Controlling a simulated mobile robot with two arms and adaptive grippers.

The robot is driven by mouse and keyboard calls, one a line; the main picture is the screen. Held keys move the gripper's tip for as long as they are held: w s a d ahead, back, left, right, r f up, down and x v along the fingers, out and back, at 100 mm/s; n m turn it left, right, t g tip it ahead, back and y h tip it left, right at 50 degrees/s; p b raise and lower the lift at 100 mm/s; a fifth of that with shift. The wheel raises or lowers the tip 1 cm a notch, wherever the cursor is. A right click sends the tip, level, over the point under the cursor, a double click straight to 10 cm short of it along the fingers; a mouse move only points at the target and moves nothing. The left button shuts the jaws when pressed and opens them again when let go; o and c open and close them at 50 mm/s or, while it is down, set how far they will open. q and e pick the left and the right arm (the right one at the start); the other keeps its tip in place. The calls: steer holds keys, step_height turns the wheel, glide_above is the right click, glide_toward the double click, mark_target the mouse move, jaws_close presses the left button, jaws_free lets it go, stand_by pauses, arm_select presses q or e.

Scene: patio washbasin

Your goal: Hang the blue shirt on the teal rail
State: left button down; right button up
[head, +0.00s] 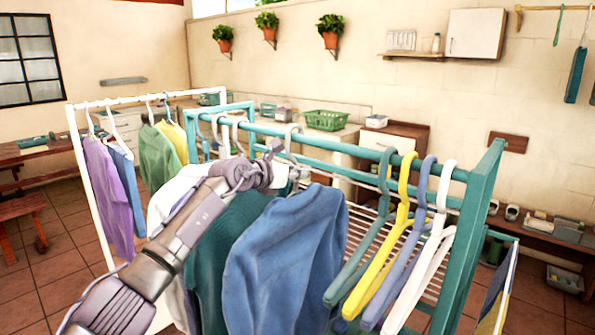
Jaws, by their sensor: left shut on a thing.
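The blue shirt (285,262) hangs from a pale hanger (292,142) in the middle of the head view. The teal rail (345,147) runs across the teal rack from left to right. The hanger's hook is at the rail's height and overlaps it in the picture; I cannot tell if the rail bears its weight. My left gripper (287,176) is shut on the hanger just below the hook, above the shirt's shoulders. My gripper and arm hide part of the hanger. My right gripper is out of view.
Empty teal, yellow, blue and white hangers (385,245) crowd the rail to the right. A dark teal garment (218,240) and a white one (172,192) hang to the left. A white rack (72,128) with clothes stands behind at left. A short rail stretch beside the shirt's hook is bare.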

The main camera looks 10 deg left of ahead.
arm_select(q)
steer(key=shift+f, duration=0.3)
steer(key=c, duration=1.1)
jaws_free()
steer(key=shift+f, duration=0.1)
steer(key=s+a+b, duration=0.1)
steer(key=s+a, duration=0.1)
steer(key=s, duration=0.1)
steer(key=s+a+b, duration=0.1)
steer(key=s+a, duration=0.1)
steer(key=s, duration=0.1)
steer(key=s+a+b, duration=0.1)
steer(key=s+a, duration=0.1)
steer(key=shift+s+b, duration=0.35)
steer(key=shift+s, duration=0.05)
steer(key=shift+s+a, duration=0.4)
steer(key=shift+s, duration=0.25)
